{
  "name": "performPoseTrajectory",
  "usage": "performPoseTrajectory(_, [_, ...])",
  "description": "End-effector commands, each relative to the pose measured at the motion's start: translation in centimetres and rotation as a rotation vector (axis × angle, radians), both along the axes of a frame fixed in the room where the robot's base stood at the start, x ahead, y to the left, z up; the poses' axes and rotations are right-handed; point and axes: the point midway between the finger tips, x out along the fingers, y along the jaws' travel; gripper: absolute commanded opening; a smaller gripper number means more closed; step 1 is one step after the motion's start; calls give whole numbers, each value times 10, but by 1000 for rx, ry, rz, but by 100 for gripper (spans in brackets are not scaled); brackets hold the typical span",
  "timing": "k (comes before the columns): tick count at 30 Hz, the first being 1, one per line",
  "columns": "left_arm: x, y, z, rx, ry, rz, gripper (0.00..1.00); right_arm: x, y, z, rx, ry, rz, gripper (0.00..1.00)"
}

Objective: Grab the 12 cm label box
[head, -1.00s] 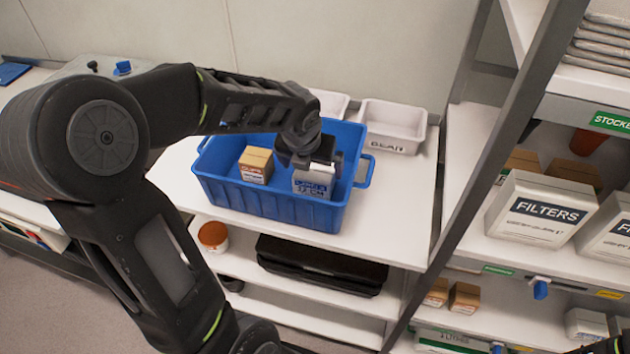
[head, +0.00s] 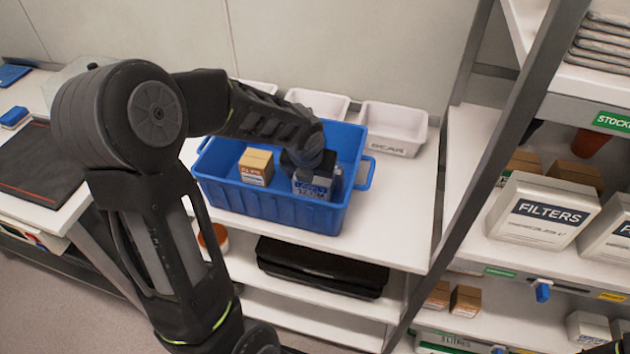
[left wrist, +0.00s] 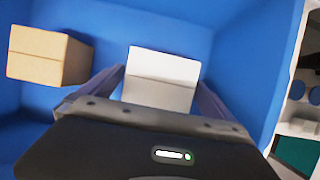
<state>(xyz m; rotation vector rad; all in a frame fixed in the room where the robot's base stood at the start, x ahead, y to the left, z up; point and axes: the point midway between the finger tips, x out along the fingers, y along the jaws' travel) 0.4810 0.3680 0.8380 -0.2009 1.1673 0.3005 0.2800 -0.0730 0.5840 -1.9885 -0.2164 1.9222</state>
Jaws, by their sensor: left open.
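The label box (head: 312,186) is a white carton with blue print on its front, standing in the right part of the blue bin (head: 270,209). In the left wrist view the white box (left wrist: 161,78) lies between the two fingers of my left gripper (left wrist: 160,92). The gripper is open, with a finger along each side of the box; whether either touches it I cannot tell. In the head view my left gripper (head: 318,172) comes down over the box and hides its top.
A brown carton (head: 256,166) stands left of the white box in the same bin; it also shows in the left wrist view (left wrist: 46,56). White trays (head: 393,128) stand behind the bin. A dark shelf post (head: 500,150) and FILTERS boxes (head: 541,211) are at the right.

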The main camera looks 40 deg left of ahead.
Motion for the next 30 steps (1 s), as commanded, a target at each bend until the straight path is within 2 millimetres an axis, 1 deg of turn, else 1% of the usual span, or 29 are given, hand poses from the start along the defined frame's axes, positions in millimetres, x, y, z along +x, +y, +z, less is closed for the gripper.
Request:
performPoseTrajectory(1, [3,1,-8,-1,1,1,100,0,0,-3,0,0,0,35])
performPoseTrajectory(4, [6,2,-15,1,0,1,100,0,0,-3,0,0,0,35])
performPoseTrajectory(22, [6,3,-15,0,-1,1,100,0,0,-3,0,0,0,35])
performPoseTrajectory(23, [6,3,-15,0,-1,1,99,0,0,-3,0,0,0,35])
performPoseTrajectory(30, [6,3,-15,0,-1,1,80,0,0,-3,0,0,0,35])
